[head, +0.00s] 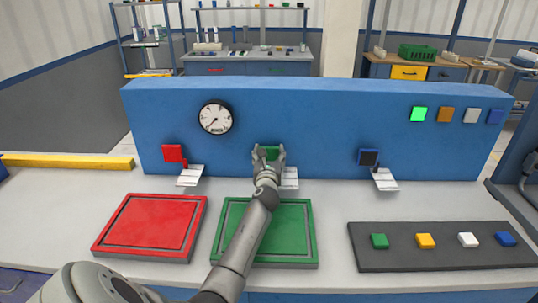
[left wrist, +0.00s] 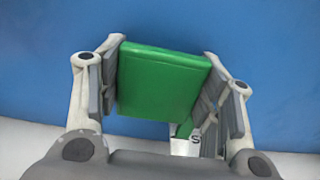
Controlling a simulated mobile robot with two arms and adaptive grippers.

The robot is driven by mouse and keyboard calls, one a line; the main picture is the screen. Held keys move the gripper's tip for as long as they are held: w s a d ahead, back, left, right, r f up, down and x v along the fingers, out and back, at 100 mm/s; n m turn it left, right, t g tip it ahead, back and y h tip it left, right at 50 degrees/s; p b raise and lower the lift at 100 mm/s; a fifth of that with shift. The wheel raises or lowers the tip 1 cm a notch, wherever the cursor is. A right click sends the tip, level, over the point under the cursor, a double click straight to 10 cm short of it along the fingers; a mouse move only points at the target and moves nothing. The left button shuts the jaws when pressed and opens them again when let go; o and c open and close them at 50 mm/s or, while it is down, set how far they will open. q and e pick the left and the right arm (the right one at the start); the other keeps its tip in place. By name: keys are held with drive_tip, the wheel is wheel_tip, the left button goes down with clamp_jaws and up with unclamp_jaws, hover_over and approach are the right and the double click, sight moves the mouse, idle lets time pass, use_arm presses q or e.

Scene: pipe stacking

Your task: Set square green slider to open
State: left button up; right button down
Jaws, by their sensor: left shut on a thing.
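The square green slider (head: 268,152) is on the front of the blue panel (head: 310,120), above the green tray on the table. My left gripper (head: 268,154) reaches up from below and has a finger on each side of the slider. In the left wrist view the green slider (left wrist: 164,82) fills the space between the fingers of my left gripper (left wrist: 165,88), which is shut on it. A pale label plate (head: 290,178) shows just right of and below the gripper, and its text is mostly hidden. My right gripper is not in view.
A red slider (head: 173,153) and a dark blue slider (head: 369,158) flank the green one. A gauge (head: 216,117) and several coloured lights are on the panel. Red (head: 110,249) and green (head: 308,263) square trays and a dark button board (head: 440,261) lie on the table.

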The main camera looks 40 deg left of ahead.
use_arm(q)
drive_tip(key=p+v, duration=0.3)
drive_tip(key=v, duration=0.5)
drive_tip(key=shift+f+p, duration=0.25)
drive_tip(key=shift+p, duration=0.15)
drive_tip(key=shift+d, duration=0.15)
drive_tip(key=o, duration=1.2)
drive_tip(key=shift+s, duration=0.1)
drive_tip(key=shift+o, duration=1.3)
drive_tip(key=shift+s+d+r, duration=0.1)
drive_tip(key=shift+s+r, duration=0.05)
drive_tip(key=shift+r, duration=0.05)
drive_tip(key=v, duration=1.2)
